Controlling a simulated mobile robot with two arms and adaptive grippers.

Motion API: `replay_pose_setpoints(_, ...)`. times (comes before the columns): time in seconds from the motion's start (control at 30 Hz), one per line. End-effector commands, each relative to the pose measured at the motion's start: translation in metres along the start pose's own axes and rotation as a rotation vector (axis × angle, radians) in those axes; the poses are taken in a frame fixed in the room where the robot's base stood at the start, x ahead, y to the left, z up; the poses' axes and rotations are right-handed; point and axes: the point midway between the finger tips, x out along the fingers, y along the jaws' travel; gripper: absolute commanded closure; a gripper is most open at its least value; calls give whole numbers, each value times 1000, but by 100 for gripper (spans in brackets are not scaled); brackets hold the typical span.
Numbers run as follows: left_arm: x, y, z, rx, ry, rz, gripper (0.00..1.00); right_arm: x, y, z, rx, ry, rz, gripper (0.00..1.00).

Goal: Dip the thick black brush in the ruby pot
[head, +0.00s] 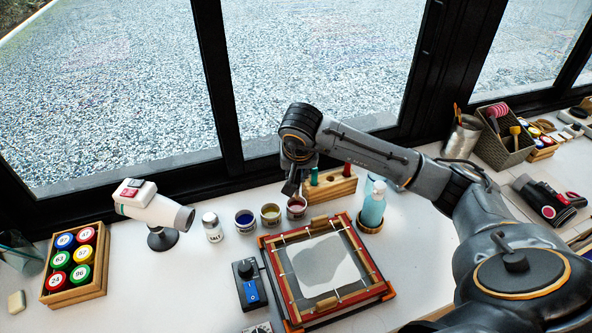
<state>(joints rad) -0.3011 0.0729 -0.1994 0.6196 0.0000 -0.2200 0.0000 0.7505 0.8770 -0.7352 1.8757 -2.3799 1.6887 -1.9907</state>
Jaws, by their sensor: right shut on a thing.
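The ruby pot (297,212) is the rightmost of three small pots behind the framed silk. My right gripper (291,187) is shut just above it, slightly toward its left side. It holds something dark and narrow, which looks like the thick black brush; the arm and fingers hide most of it. I cannot tell whether its tip is inside the pot or above it. My left gripper is not in view.
A blue pot (245,221) and an ochre pot (271,216) stand left of the ruby one. A wooden brush block (341,189) with green and red handles stands behind right. A blue bottle (373,208), a salt jar (212,229) and the red frame (378,290) are close by.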

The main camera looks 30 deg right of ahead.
Motion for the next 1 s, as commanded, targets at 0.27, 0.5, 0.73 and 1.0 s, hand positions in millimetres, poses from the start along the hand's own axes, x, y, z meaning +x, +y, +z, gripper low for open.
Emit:
replay_pose_setpoints(0.27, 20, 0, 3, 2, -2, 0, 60, 24, 0, 10, 0, 0, 1, 100)
replay_pose_setpoints(0.5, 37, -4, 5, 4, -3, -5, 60, 40, 0, 16, 1, 0, -1, 100)
replay_pose_setpoints(0.73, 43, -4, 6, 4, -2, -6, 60, 47, 0, 20, 1, -1, 0, 100)
replay_pose_setpoints(1.0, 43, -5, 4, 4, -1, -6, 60, 46, 0, 19, 1, -1, 0, 100)
